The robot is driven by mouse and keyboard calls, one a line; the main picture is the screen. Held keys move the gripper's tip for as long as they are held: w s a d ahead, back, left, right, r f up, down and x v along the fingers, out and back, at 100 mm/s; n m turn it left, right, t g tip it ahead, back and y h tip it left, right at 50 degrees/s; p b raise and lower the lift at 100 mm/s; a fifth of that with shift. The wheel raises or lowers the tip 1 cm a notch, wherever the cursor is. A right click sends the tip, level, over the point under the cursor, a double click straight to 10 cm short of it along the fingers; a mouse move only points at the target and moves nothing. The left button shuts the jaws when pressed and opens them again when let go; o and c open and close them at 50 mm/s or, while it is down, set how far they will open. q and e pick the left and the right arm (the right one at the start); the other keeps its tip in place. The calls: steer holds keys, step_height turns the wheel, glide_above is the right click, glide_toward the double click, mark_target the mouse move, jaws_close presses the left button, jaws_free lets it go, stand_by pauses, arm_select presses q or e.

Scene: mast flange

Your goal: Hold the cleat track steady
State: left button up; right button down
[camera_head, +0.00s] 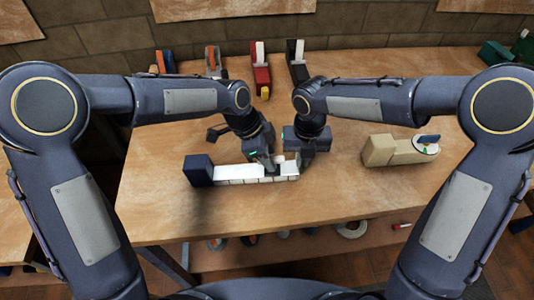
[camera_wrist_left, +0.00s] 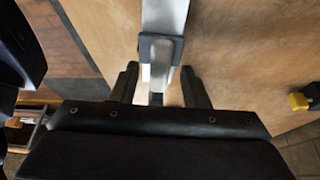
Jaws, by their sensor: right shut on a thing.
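The cleat track (camera_head: 235,174) is a long white bar lying left to right on the wooden table, with a dark blue block (camera_head: 199,170) at its left end. My left gripper (camera_head: 266,163) is over the right part of the track. In the left wrist view its fingers (camera_wrist_left: 160,88) are spread, one on each side of the track (camera_wrist_left: 165,18), with gaps showing. A grey piece (camera_wrist_left: 160,48) sits across the track there. My right gripper (camera_head: 297,158) is shut at the track's right end; its fingertips and the exact hold are mostly hidden.
A beige block (camera_head: 379,151) with a white disc (camera_head: 425,145) stands at the right. A red piece (camera_head: 261,78) and a black piece (camera_head: 297,68) stand at the back, with others beside them. The table's front right is clear. Round items lie on a lower shelf.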

arm_select(q)
steer(key=v, duration=1.2)
arm_select(e)
steer(key=c, duration=1.5)
jaws_free()
